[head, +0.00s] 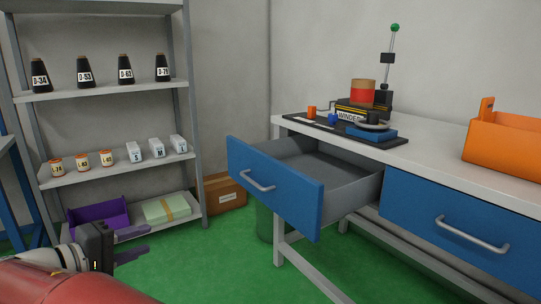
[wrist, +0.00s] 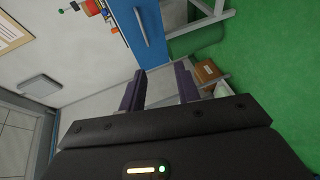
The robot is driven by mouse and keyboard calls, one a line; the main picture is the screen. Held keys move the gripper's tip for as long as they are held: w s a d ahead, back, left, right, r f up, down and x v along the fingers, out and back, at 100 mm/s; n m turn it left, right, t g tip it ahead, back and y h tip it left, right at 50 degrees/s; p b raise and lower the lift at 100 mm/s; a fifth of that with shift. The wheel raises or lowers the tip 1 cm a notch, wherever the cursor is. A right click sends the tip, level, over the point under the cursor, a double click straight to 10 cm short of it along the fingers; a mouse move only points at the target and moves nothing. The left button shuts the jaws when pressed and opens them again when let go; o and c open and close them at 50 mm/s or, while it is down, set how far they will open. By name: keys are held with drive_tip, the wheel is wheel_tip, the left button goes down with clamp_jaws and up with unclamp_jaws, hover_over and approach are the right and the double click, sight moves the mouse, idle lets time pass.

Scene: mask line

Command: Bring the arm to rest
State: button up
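My gripper (head: 146,240) is low at the left of the head view, in front of the shelf rack's bottom level, with my red arm link below it. It points to the right, over the green floor. In the wrist view its two dark purple fingers (wrist: 160,72) stand apart with nothing between them. The gripper is open and empty and touches nothing that I can see.
A blue drawer (head: 275,188) stands pulled out of the workbench (head: 440,145); it looks empty. A shelf rack (head: 110,90) with cones, small jars and boxes stands at the left. A cardboard box (head: 224,192) sits behind. Green floor (head: 210,265) between is clear.

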drive_tip(key=w+d+r+m+g+y+p, duration=0.2)
drive_tip(key=d+g, duration=0.5)
drive_tip(key=d, duration=2.1)
drive_tip(key=s+d+f+m+y+p, duration=0.1)
drive_tip(key=s+d+f+m+y, duration=0.1)
drive_tip(key=s+d, duration=0.5)
drive_tip(key=s+d+f+m+y+p, duration=0.2)
drive_tip(key=s+d+m, duration=0.4)
drive_tip(key=s, duration=0.5)
drive_tip(key=f+y, duration=0.1)
drive_tip(key=y, duration=0.1)
drive_tip(key=shift+d+f+y, duration=0.25)
drive_tip(key=shift+d+y, duration=0.05)
drive_tip(key=shift+d, duration=0.05)
